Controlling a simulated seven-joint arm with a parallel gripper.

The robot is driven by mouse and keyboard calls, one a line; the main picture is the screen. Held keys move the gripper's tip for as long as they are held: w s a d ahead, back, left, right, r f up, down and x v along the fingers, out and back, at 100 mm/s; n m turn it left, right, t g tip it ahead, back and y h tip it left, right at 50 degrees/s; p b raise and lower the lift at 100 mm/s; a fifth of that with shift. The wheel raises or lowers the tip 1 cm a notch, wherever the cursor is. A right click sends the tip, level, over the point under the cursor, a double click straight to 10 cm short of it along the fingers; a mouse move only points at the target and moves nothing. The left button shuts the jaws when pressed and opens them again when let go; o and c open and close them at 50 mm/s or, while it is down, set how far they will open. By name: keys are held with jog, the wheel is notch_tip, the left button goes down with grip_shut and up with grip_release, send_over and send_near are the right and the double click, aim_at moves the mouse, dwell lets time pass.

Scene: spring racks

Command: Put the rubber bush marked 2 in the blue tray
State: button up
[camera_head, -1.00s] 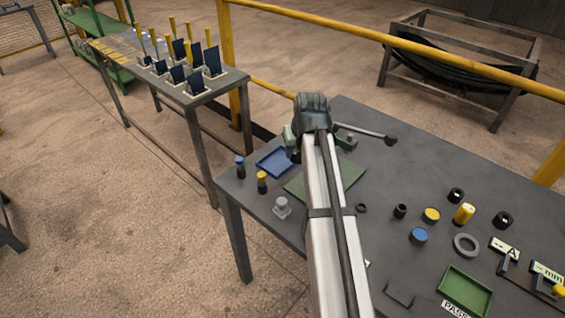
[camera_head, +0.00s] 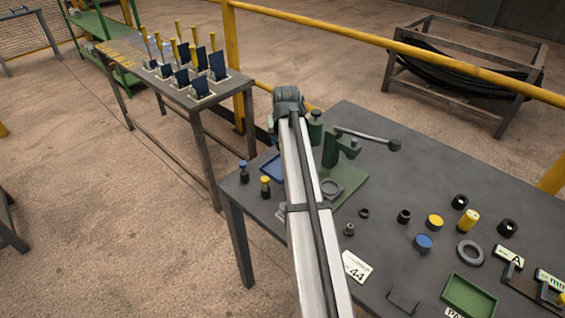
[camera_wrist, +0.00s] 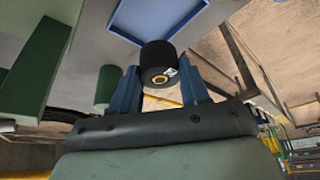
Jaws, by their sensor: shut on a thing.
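In the wrist view my gripper (camera_wrist: 158,80) is shut on a black rubber bush (camera_wrist: 156,54), with its blue fingers on either side. The bush's end face shows a yellowish ring and a small white label, whose mark is too small to read surely. The blue tray (camera_wrist: 163,32) shows just beyond the bush in that view; I cannot tell the height between them. In the head view the blue tray (camera_head: 266,168) lies near the table's far left edge, partly covered by my arm. The gripper and held bush are hidden there.
A green press (camera_head: 332,147) with a long lever stands right of my arm by the green mat (camera_head: 350,183). Two small capped bottles (camera_head: 265,187) stand left of the arm.

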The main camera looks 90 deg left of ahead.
jog(key=shift+f, duration=4.4)
jog(key=o, duration=1.1)
jog(key=shift+f, duration=0.1)
jog(key=v, duration=1.2)
